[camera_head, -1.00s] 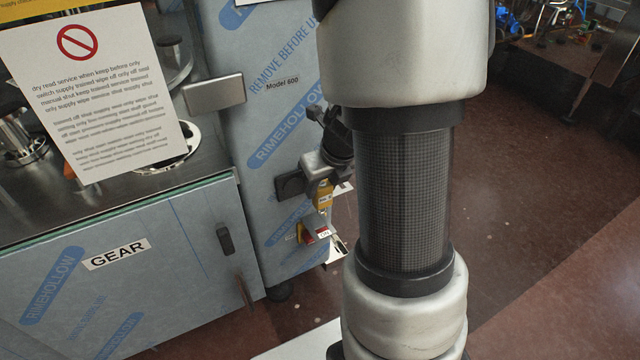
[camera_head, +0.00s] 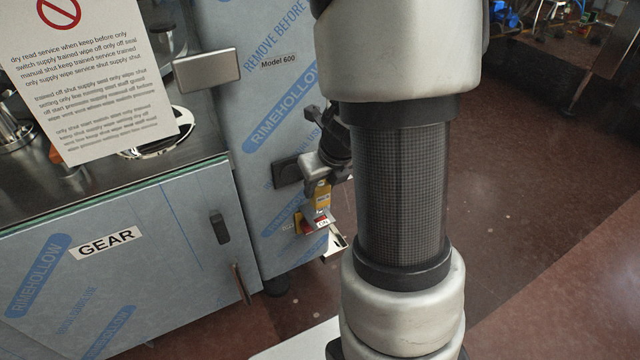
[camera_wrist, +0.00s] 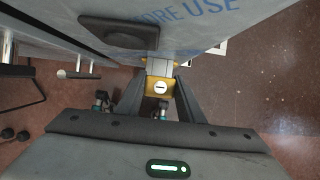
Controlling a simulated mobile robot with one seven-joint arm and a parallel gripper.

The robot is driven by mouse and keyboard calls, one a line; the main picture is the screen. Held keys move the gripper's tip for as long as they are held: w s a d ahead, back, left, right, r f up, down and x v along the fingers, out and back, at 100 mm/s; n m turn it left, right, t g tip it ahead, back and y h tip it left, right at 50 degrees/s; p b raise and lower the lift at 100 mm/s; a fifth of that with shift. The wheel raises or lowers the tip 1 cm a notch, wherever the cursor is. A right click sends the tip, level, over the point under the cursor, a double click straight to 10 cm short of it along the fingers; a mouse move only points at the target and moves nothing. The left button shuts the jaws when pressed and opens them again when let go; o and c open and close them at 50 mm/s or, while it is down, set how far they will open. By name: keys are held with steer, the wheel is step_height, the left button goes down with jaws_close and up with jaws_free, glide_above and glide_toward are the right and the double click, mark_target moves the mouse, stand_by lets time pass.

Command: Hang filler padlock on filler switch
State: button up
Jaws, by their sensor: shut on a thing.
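My gripper (camera_wrist: 159,97) is shut on the yellow padlock (camera_wrist: 159,86), which sits between its two fingers in the wrist view. In the head view the padlock (camera_head: 322,195) hangs below the gripper (camera_head: 322,180), in front of the film-wrapped filler. The red and yellow filler switch (camera_head: 308,223) is on the filler's face, just below and partly behind the padlock. The padlock's lower end overlaps the switch in the picture; I cannot tell whether they touch. The shackle is too small to make out clearly. The switch is not clear in the wrist view.
The filler's blue film-wrapped panel (camera_head: 262,110) stands close to my gripper, with a dark plate (camera_head: 287,171) beside it. A metal cabinet labelled GEAR (camera_head: 107,240) and a hanging paper notice (camera_head: 100,80) are at left. Reddish floor (camera_head: 530,180) lies open at right.

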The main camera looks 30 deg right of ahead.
mark_target(320, 202)
steer(key=shift+f+b, duration=2)
steer(key=shift+f, duration=0.5)
steer(key=shift+f, duration=0.35)
steer(key=o, duration=1.2)
steer(key=shift+o, duration=0.2)
